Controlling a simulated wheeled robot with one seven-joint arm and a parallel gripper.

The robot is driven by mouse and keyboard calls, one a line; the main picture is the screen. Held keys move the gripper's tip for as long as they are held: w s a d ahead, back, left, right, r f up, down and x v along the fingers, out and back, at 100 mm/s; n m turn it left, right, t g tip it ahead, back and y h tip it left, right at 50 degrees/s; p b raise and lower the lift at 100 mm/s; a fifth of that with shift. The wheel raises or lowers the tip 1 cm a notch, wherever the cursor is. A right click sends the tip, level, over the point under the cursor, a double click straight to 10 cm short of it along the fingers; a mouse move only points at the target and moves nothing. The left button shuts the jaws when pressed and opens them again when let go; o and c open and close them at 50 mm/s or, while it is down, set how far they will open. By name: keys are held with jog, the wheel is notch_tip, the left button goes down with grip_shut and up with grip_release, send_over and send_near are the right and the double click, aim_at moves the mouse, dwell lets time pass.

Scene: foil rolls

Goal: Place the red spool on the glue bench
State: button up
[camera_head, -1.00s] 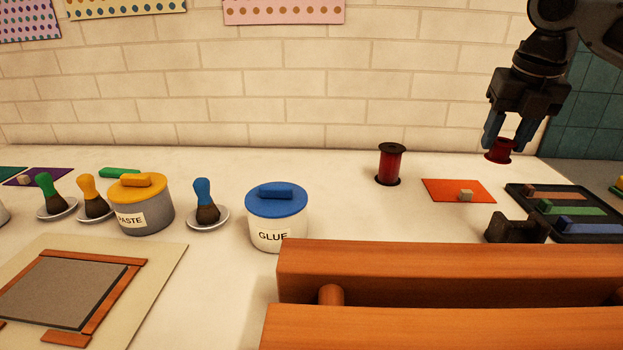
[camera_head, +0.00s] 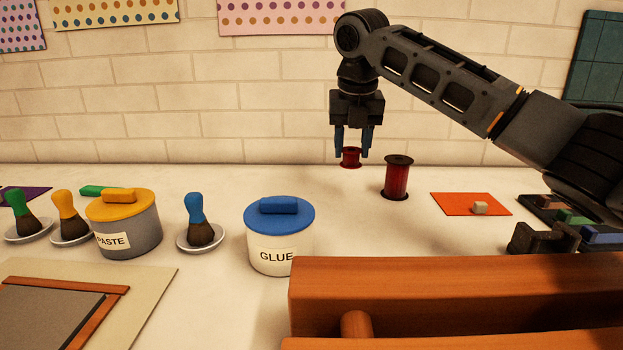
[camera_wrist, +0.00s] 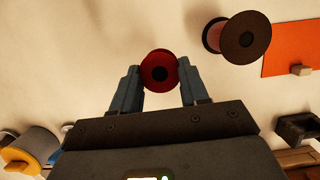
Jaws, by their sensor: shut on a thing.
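My gripper (camera_head: 353,153) is shut on a small red spool (camera_head: 350,160), which hangs between the blue fingertips above the white bench (camera_head: 230,285), near the back wall. In the wrist view the red spool (camera_wrist: 159,69) sits between the two fingers, seen end-on with a dark centre hole. A taller spool (camera_head: 397,178) with dark end discs and dark red winding stands upright on the bench, just right of the held spool. A white pot labelled GLUE (camera_head: 278,240) with a blue lid stands nearer the front, left of my gripper.
A grey PASTE pot (camera_head: 128,225) and several brushes on dishes stand at the left. An orange sheet (camera_head: 455,203) with a small block (camera_head: 479,208) lies at the right. Wooden beams (camera_head: 450,280) cross the front. The bench behind the glue pot is clear.

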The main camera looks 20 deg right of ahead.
jog(key=w+a+f, duration=0.1)
jog(key=a, duration=0.1)
jog(key=w+a+f, duration=0.2)
jog(key=shift+w+a+f, duration=0.2)
jog(key=shift+f+b, duration=0.35)
jog(key=shift+f, duration=1.65)
jog(key=shift+f, duration=0.15)
jog(key=o, duration=1.1)
jog(key=shift+o, duration=0.2)
jog(key=p+v, duration=0.1)
jog(key=v, duration=1.1)
jog(key=shift+s+r, duration=0.1)
jog(key=shift+r, duration=0.1)
